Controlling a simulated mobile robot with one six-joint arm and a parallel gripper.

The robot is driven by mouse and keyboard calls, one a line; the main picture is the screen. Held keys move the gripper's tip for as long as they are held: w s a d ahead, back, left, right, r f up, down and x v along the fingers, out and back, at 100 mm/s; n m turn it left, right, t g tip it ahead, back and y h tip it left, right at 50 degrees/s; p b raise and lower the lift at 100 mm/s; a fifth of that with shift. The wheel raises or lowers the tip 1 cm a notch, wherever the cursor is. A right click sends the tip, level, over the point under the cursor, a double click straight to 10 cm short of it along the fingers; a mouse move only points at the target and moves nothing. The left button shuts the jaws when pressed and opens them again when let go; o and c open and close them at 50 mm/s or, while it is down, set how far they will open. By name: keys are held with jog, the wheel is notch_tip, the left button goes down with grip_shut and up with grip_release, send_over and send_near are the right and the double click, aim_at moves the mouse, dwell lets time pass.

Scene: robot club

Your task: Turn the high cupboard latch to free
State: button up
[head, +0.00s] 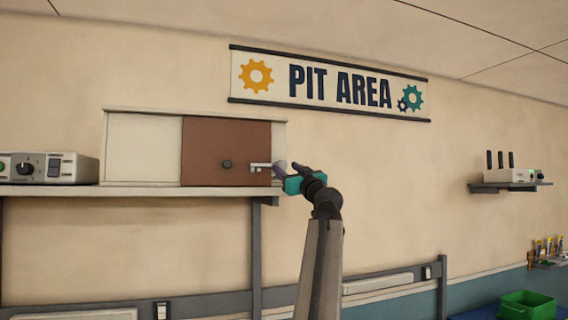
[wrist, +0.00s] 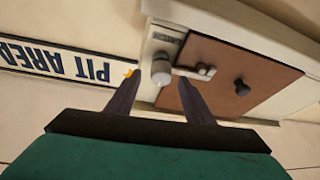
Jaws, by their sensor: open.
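The high cupboard (head: 144,149) sits on a wall shelf, its brown door (head: 205,140) closed beside a cream panel. The latch (head: 261,168) is a pale bar lying level across the door's right edge; it also shows in the wrist view (wrist: 199,71). My gripper (head: 283,176) is open at the cupboard's right end. In the wrist view its dark fingers (wrist: 158,78) lie either side of the knob in the picture. I cannot tell whether they reach around it or touch it.
A dark round door knob (head: 227,164) is left of the latch. The shelf (head: 50,190) runs under the cupboard, with a grey device (head: 58,168) at left. A PIT AREA sign (head: 330,84) hangs above. The wall to the right is clear up to a small shelf (head: 510,186).

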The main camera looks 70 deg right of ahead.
jog(key=shift+x, duration=1)
jog(key=shift+c, duration=0.2)
